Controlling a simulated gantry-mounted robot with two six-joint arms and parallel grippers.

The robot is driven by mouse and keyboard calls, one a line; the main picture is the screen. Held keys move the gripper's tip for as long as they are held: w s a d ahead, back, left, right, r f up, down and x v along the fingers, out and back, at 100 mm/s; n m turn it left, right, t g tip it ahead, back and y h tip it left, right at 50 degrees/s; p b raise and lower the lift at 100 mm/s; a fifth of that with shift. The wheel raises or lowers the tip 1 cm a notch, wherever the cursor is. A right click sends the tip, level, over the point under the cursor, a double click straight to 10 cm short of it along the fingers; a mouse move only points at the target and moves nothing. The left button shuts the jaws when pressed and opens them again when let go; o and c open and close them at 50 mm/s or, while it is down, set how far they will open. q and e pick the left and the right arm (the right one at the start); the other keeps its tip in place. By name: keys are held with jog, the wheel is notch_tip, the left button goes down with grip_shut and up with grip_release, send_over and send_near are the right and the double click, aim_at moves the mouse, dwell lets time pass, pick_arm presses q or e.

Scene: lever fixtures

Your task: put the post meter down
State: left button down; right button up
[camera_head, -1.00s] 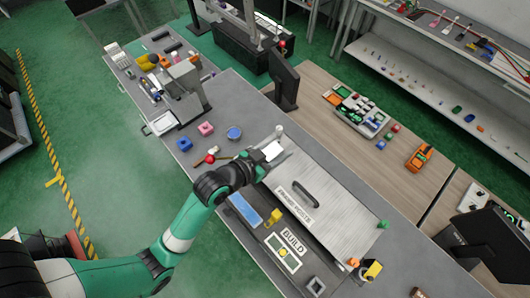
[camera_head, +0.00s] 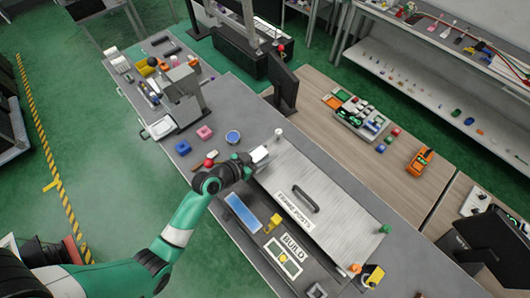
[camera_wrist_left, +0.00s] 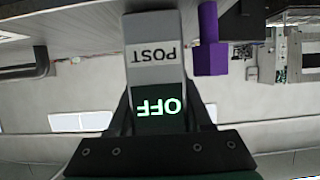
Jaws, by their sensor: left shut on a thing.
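The post meter (camera_wrist_left: 156,62) is a pale grey block labelled POST, with a dark screen reading OFF in green letters. It appears upside down in the left wrist view. My left gripper (camera_wrist_left: 158,118) is shut on it, one finger on each side. In the head view, the left gripper (camera_head: 250,161) holds the meter (camera_head: 260,155) near the upper left corner of the FRAME POSTS panel (camera_head: 325,200). I cannot tell whether the meter touches the surface below. My right gripper is not in view.
A blue tray (camera_head: 243,212) and BUILD plate (camera_head: 284,256) lie nearer. A purple block (camera_wrist_left: 211,42) shows beside the meter.

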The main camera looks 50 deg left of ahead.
pick_arm(q)
jog(key=c, duration=0.8)
grip_release()
jog(key=shift+f, duration=0.2)
jog(key=o, duration=0.5)
jog(key=shift+r, duration=0.1)
jog(key=shift+r, duration=0.2)
jog(key=v, duration=1.2)
jog(key=shift+w, duration=0.1)
